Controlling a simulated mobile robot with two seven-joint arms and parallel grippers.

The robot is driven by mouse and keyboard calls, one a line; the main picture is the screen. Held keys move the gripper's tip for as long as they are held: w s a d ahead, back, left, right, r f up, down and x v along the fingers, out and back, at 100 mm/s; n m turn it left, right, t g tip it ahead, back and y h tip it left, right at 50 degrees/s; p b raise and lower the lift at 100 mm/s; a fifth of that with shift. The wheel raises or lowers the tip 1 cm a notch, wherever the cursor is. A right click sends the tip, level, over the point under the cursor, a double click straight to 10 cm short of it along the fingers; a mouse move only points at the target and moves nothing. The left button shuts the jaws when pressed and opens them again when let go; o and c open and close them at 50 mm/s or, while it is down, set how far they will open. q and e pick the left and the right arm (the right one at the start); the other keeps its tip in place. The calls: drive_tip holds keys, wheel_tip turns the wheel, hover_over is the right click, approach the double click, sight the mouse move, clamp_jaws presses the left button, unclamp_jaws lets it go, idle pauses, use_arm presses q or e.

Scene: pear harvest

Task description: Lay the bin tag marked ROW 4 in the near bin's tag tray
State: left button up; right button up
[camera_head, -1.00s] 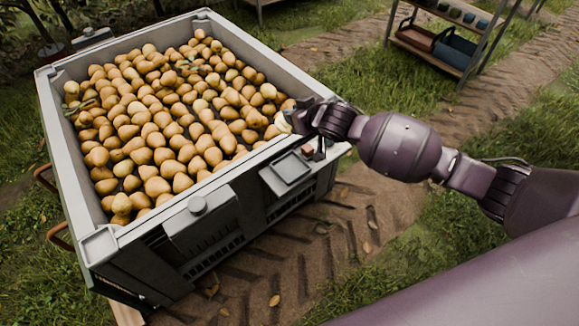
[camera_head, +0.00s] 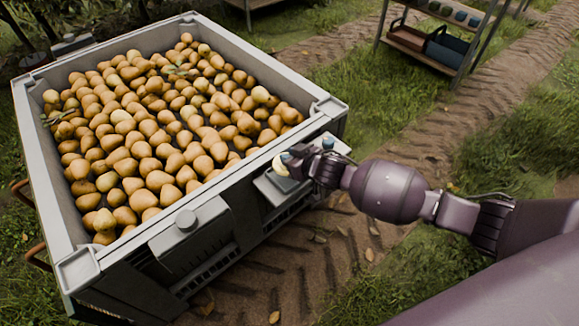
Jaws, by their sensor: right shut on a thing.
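The near bin (camera_head: 232,172) is a large grey crate full of pears. Its tag tray (camera_head: 272,188), a small shallow grey tray, sticks out from the right part of the front wall. My right gripper (camera_head: 290,161) is shut on a pale, roundish tag (camera_head: 281,165) just above the back of the tray. The gripper hides part of the tag, and I cannot read any marking on it. I cannot tell whether the tag touches the tray. My left gripper is not in view.
Pears (camera_head: 165,125) fill the bin below its rim. A grey box with a round knob (camera_head: 187,219) is on the front wall, left of the tray. A shelf rack (camera_head: 440,45) stands at the back right. Muddy track and grass surround the bin.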

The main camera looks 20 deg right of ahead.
wheel_tip(320, 180, down, 4)
drive_tip(key=shift+s+b, duration=0.1)
drive_tip(key=shift+b, duration=0.35)
drive_tip(key=shift+f, duration=0.3)
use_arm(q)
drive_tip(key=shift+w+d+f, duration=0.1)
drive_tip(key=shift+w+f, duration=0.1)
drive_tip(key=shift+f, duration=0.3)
use_arm(e)
drive_tip(key=shift+r, duration=0.1)
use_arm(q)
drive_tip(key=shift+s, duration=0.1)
use_arm(e)
drive_tip(key=shift+f, duration=0.25)
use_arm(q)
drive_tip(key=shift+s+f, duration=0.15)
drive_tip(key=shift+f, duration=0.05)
use_arm(e)
drive_tip(key=o, duration=0.9)
drive_tip(key=shift+o, duration=0.2)
